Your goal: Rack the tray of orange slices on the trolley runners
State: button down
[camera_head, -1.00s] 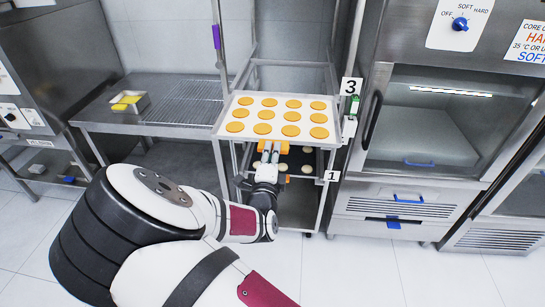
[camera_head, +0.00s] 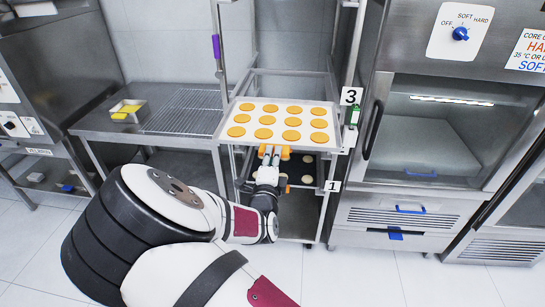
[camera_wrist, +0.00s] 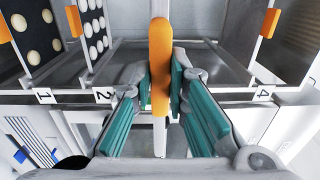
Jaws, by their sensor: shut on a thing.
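The pale tray (camera_head: 278,137) of orange slices (camera_head: 292,122) lies about level in the trolley (camera_head: 328,205), between its uprights near the label 3 (camera_head: 351,96). The slices lie in rows. My gripper (camera_head: 272,154) is at the tray's front edge, below the slices. In the wrist view my gripper (camera_wrist: 161,88) has its teal pads shut on the tray's orange handle (camera_wrist: 160,50). The tray appears edge-on there, mostly hidden behind the handle. I cannot tell how its sides sit on the runners.
Lower trays of pale discs (camera_head: 307,159) sit in the trolley beneath. The wrist view shows labels 1 (camera_wrist: 44,96), 2 (camera_wrist: 105,95) and 4 (camera_wrist: 264,93). A wire-topped table (camera_head: 185,112) stands left, a cabinet (camera_head: 425,140) close right.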

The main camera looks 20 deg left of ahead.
jog(key=shift+w, duration=0.15)
jog(key=shift+b+x, duration=0.95)
jog(key=shift+x, duration=1.2)
jog(key=shift+w+a, duration=0.1)
jog(key=b, duration=0.2)
send_near(279, 122)
jog(key=shift+w+a, duration=0.1)
jog(key=shift+w, duration=0.6)
jog(key=shift+b+x, duration=1)
jog(key=shift+x, duration=1.15)
jog(key=shift+w+f, duration=0.1)
jog(key=shift+b+x, duration=1.1)
jog(key=shift+x, duration=1.05)
